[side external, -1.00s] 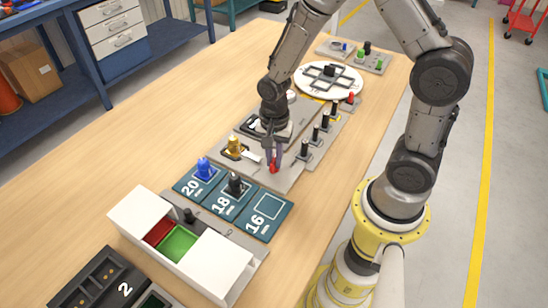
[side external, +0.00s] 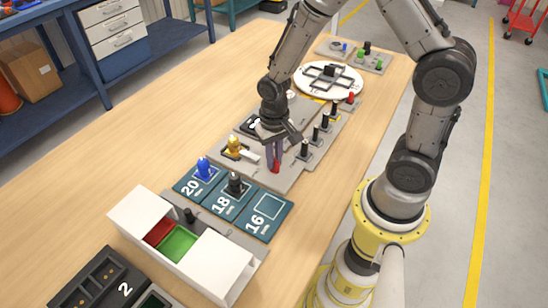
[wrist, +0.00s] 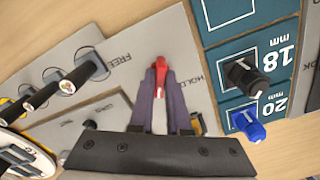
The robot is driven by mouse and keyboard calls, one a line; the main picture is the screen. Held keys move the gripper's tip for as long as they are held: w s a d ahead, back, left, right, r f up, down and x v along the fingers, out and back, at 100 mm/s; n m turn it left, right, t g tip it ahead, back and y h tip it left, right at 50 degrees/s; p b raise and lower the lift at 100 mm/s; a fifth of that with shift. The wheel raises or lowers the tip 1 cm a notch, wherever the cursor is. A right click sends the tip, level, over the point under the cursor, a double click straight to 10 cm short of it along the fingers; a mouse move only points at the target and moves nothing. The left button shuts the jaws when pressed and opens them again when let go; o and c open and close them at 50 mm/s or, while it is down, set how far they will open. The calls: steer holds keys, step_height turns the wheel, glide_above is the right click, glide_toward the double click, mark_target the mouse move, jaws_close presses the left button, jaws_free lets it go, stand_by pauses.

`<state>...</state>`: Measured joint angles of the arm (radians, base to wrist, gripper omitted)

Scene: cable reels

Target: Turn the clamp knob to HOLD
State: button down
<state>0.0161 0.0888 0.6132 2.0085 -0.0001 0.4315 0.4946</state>
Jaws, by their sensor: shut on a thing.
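The red clamp knob (wrist: 160,68) sits on a grey panel between the printed words FREE (wrist: 119,56) and HOLD (wrist: 197,77). In the wrist view its narrow red end points toward the top of the picture, between the two words and directly at neither. It also shows low on the panel in the side view (side external: 275,168). My gripper (wrist: 161,95) is shut on the knob, with one purple finger on each side. The fingers hide part of the knob's body. In the side view my gripper (side external: 273,158) reaches down onto it from above.
Several black upright pegs (side external: 316,134) stand close to the right of the knob. A yellow knob-like piece (side external: 234,145) is to the left. Blue (side external: 204,166) and black (side external: 235,184) pieces stand on the numbered pads in front. The wooden table (side external: 130,165) is clear at left.

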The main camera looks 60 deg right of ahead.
steer(key=n, duration=0.6)
steer(key=c, duration=0.9)
jaws_free()
steer(key=shift+r, duration=3.55)
